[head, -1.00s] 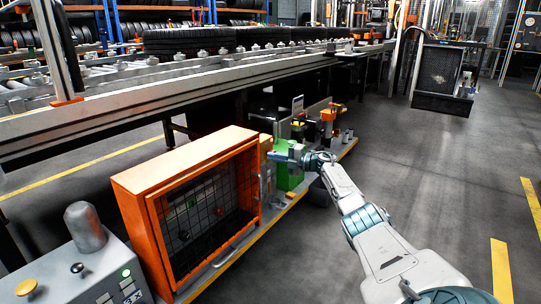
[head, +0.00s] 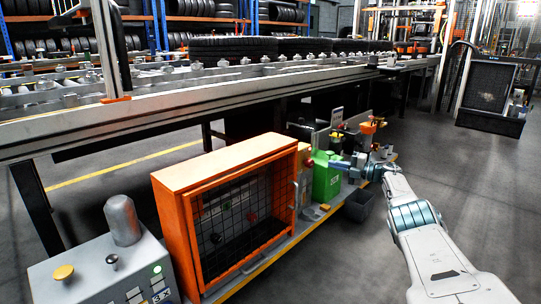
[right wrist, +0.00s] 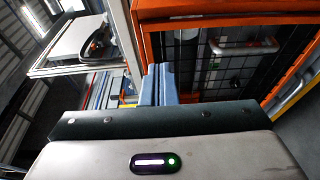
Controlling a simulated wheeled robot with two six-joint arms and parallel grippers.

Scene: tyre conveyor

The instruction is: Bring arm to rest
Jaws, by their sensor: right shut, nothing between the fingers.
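My right arm comes in from the lower right in the head view. Its gripper (head: 341,164) is shut and empty, in front of the green box (head: 326,177) on the low shelf; I cannot tell whether it touches the box. In the right wrist view the blue-grey fingers (right wrist: 159,85) are together, with the orange cabinet's mesh door behind them. My left gripper is not in view.
The orange mesh cabinet (head: 170,188) stands left of my right gripper, beside a grey control box (head: 85,275) with knobs. The tyre conveyor (head: 150,106) runs behind. A black bin (head: 358,203) sits near my arm. Open floor (head: 450,170) lies to the right.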

